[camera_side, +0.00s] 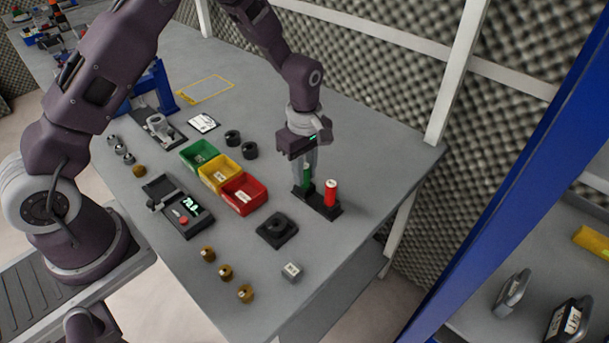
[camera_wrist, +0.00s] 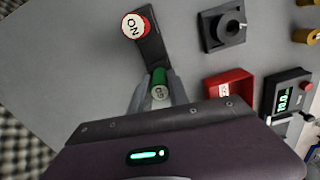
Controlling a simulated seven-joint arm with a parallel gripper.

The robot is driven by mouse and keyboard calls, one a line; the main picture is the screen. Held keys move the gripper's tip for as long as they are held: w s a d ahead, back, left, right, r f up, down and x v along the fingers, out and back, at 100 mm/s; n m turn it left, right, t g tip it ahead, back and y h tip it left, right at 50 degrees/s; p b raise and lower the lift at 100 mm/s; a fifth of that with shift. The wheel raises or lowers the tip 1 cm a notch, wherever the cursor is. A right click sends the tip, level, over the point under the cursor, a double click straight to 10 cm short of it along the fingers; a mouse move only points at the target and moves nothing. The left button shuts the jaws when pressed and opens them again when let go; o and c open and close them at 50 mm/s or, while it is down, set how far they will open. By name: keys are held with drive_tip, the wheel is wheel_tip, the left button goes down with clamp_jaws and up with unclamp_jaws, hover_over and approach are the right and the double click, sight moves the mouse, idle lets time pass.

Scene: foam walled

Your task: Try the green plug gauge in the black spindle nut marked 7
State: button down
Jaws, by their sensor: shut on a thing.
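The green plug gauge (camera_side: 307,174) stands upright at the left end of a black stand (camera_side: 318,205); its top, with small letters, shows in the wrist view (camera_wrist: 160,88). My gripper (camera_side: 308,180) points down and is shut on the green gauge, a finger on each side. A red gauge (camera_side: 330,192) with a lettered white top stands at the stand's other end. A black ring-shaped part sits on a black square fixture (camera_side: 277,229), also in the wrist view (camera_wrist: 222,30). Two loose black nuts (camera_side: 233,137) (camera_side: 250,150) lie behind the bins. I cannot read a 7 on any.
Green (camera_side: 199,153), yellow (camera_side: 220,173) and red (camera_side: 244,193) bins stand left of the stand. A device with a lit display (camera_side: 188,215), several brass nuts (camera_side: 225,272) and a small grey block (camera_side: 291,271) lie nearer the front. The tabletop between stand and fixture is clear.

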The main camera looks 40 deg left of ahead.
wheel_tip(320, 180, up, 19)
idle(1.1)
drive_tip(key=s+d+f, duration=0.3)
drive_tip(key=s+f, duration=0.6)
drive_tip(key=s, duration=0.3)
drive_tip(key=shift+d, duration=0.15)
drive_tip(key=shift+f, duration=0.15)
drive_tip(key=shift+f, duration=2.85)
drive_tip(key=shift+f, duration=0.7)
